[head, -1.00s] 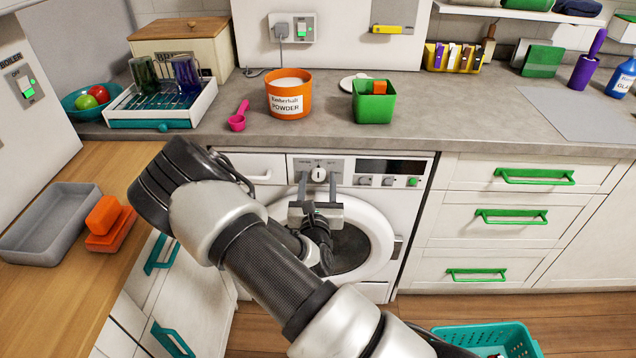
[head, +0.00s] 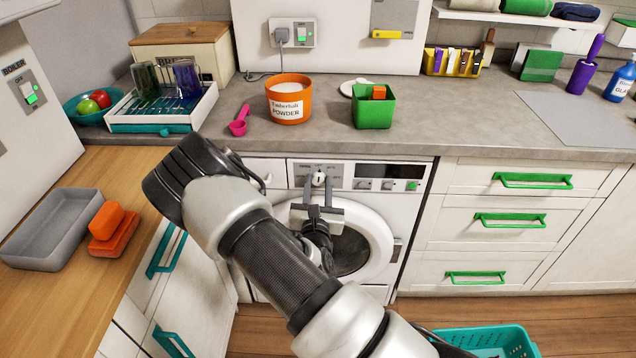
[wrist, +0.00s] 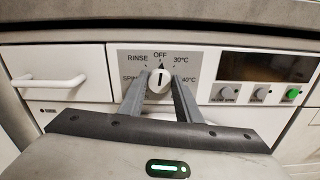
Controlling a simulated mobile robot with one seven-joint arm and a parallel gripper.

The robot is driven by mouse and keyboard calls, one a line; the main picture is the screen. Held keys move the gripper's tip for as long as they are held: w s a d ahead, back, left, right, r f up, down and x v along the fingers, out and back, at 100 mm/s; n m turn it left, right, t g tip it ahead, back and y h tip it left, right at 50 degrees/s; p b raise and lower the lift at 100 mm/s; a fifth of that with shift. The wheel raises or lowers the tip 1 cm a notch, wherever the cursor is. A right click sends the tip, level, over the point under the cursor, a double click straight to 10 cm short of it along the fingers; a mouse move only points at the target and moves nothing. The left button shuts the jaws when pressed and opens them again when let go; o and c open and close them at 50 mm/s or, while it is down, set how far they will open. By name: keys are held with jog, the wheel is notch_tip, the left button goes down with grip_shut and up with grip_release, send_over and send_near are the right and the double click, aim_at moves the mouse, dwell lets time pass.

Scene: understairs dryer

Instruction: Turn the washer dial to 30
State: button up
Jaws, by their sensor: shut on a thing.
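The washer (head: 405,206) stands under the grey counter. Its round white dial (wrist: 160,81) sits on a grey panel marked SPIN, RINSE, OFF, 30°C and 40°C in the wrist view. The dark line on the dial is about upright, toward OFF; the 30°C mark is up and to the right of it. My gripper (wrist: 160,85) has one finger on each side of the dial and is shut on it. In the head view my gripper (head: 318,180) reaches the dial from below, in front of the round door.
Right of the dial are a dark display (wrist: 265,67) and several small buttons. A white drawer handle (wrist: 59,82) is to the left. The counter edge overhangs above. A teal basket (head: 480,340) stands on the floor at the right.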

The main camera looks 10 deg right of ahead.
jog(key=m+p, duration=0.2)
jog(key=m, duration=0.1)
jog(key=shift+d+r, duration=0.1)
jog(key=shift+m+p, duration=0.4)
jog(key=shift+m, duration=1.7)
jog(key=shift+f, duration=0.2)
jog(key=o, duration=1)
jog(key=p+v, duration=0.1)
jog(key=v, duration=1.6)
jog(key=shift+s, duration=0.25)
jog(key=shift+d, duration=0.1)
